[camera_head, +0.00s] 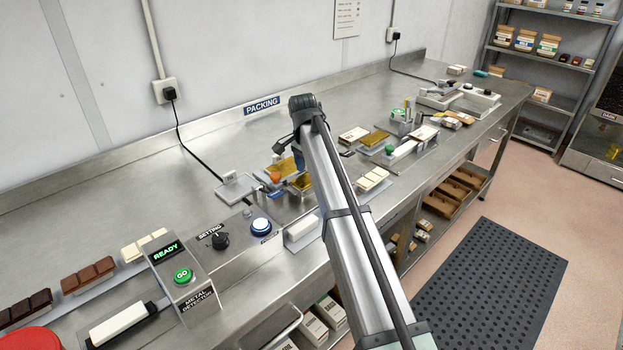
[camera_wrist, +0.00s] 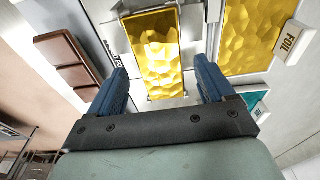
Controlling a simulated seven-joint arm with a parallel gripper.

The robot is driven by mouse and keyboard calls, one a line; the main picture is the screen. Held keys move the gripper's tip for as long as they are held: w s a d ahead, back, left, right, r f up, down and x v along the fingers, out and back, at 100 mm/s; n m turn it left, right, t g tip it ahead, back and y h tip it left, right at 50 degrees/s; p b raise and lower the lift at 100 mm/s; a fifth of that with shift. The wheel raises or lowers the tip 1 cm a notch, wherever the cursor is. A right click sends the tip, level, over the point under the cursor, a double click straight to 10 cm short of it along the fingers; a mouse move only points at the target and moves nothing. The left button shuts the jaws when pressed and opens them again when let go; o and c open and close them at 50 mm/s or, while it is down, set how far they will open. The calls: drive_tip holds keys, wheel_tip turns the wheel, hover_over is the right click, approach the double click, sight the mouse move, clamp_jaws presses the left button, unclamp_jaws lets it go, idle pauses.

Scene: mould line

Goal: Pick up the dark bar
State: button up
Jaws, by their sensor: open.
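The dark bar (camera_head: 27,308) is a very dark brown, segmented chocolate bar lying on the bench at the far left of the head view. My gripper (camera_head: 297,158) is far to its right, over the middle of the bench and partly hidden by my arm. In the wrist view my gripper (camera_wrist: 160,75) has its blue fingers spread wide, with nothing held between them. A gold, crinkled foil sheet (camera_wrist: 157,50) shows beyond the gap. I cannot make out the dark bar in the wrist view.
A milk-brown bar (camera_head: 88,276) and a white bar (camera_head: 143,246) lie beside the dark bar. A metal detector (camera_head: 182,270) with a green GO button stands close to their right. A red round thing (camera_head: 30,340) is at the lower left corner. Bare steel lies behind the bars.

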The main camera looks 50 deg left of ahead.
drive_tip(key=shift+f, duration=0.35)
drive_tip(key=shift+c, duration=0.3)
